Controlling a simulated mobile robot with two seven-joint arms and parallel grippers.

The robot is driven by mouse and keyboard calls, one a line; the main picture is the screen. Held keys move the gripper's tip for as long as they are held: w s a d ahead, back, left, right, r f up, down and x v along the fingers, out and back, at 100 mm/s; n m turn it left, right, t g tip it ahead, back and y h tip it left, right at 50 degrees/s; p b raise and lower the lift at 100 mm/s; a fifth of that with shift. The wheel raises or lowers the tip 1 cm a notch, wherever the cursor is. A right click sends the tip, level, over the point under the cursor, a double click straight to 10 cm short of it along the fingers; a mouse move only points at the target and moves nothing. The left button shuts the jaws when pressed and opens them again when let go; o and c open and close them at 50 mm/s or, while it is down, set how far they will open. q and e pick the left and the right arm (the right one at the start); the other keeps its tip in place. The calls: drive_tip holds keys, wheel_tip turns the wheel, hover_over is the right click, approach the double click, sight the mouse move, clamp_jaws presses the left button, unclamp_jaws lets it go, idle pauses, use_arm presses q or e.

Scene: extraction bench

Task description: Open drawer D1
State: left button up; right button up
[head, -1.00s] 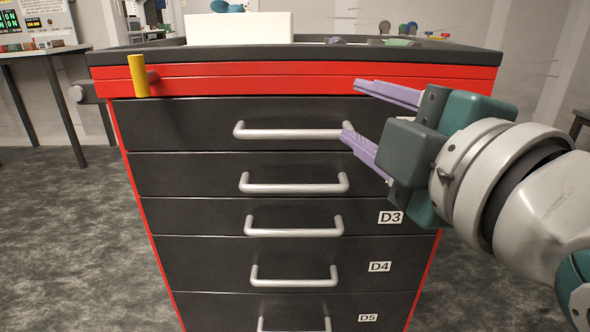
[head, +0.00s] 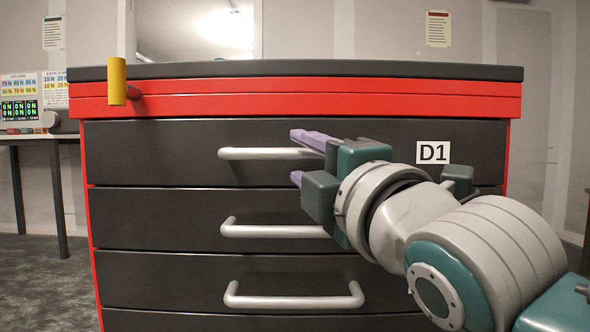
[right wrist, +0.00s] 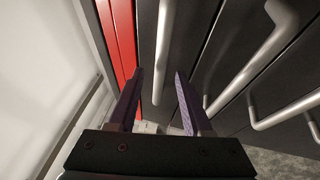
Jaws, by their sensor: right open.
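Drawer D1 (head: 200,137) is the top dark drawer of the red cabinet, with a white D1 label (head: 433,152) at its right. It looks shut, flush with the drawers below. Its silver bar handle (head: 262,154) runs level across the front; its right end is hidden behind my gripper. My right gripper (head: 305,158) is open at the right part of this handle, one purple finger above the bar's height and one below. In the right wrist view the D1 handle (right wrist: 163,50) runs between the two fingers (right wrist: 158,100); I cannot tell whether they touch it. My left gripper is not in view.
Two more drawer handles (head: 275,231) (head: 293,297) sit below on the same cabinet. A yellow handle (head: 117,81) sticks out at the cabinet's upper left. A table (head: 36,140) stands at the far left. The floor beside the cabinet looks clear.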

sight(296, 155)
drive_tip(key=shift+b+x, duration=0.55)
drive_tip(key=shift+x, duration=1.2)
clamp_jaws()
